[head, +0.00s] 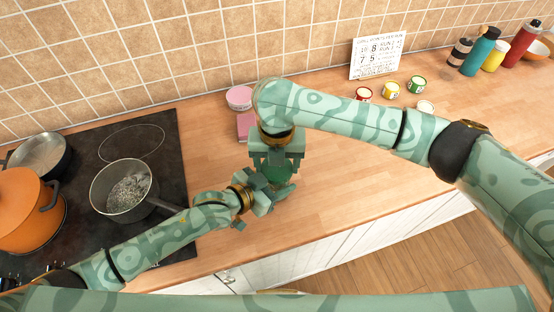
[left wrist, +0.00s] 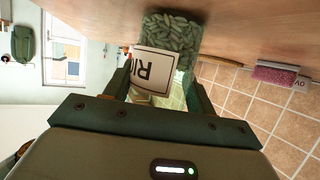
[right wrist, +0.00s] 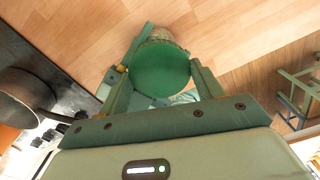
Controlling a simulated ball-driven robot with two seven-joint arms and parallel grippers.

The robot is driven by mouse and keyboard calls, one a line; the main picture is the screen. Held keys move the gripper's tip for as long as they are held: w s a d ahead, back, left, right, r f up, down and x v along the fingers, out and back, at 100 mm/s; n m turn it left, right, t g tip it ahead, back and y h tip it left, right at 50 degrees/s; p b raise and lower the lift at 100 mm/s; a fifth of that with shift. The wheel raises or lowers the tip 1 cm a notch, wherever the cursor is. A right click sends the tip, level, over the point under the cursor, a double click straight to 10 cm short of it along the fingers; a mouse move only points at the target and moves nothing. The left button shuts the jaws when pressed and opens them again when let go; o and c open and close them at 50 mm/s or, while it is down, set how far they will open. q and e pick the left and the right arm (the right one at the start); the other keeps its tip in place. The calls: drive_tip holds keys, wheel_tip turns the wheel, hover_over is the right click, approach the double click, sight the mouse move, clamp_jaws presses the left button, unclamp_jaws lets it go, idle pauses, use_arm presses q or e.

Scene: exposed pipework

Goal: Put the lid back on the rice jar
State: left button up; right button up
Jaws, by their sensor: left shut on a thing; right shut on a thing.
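The rice jar (left wrist: 177,38) is clear, with a white label starting "RI" and pale greenish grains inside. It stands on the counter between the fingers of my left gripper (left wrist: 165,85), which is shut on it. In the head view the left gripper (head: 262,197) is low at the counter's front part and the jar is mostly hidden. The round green lid (right wrist: 160,72) is between the fingers of my right gripper (right wrist: 163,85), which is shut on it. In the head view the right gripper (head: 277,165) is just above the left one. Whether the lid touches the jar's rim is hidden.
The hob at left holds a grey saucepan (head: 122,190), an orange pot (head: 25,208) and a dark pan (head: 40,153). A pink-lidded container (head: 238,97) stands behind my grippers. Small tins (head: 391,89), a calendar (head: 377,58) and bottles (head: 483,50) are at back right.

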drive_tip(key=shift+f, duration=0.1)
drive_tip(key=m, duration=0.8)
drive_tip(key=shift+m, duration=0.3)
drive_tip(key=m, duration=0.7)
drive_tip(key=shift+a+m, duration=0.1)
drive_tip(key=shift+m, duration=0.3)
drive_tip(key=o, duration=0.9)
drive_tip(key=shift+w, duration=0.1)
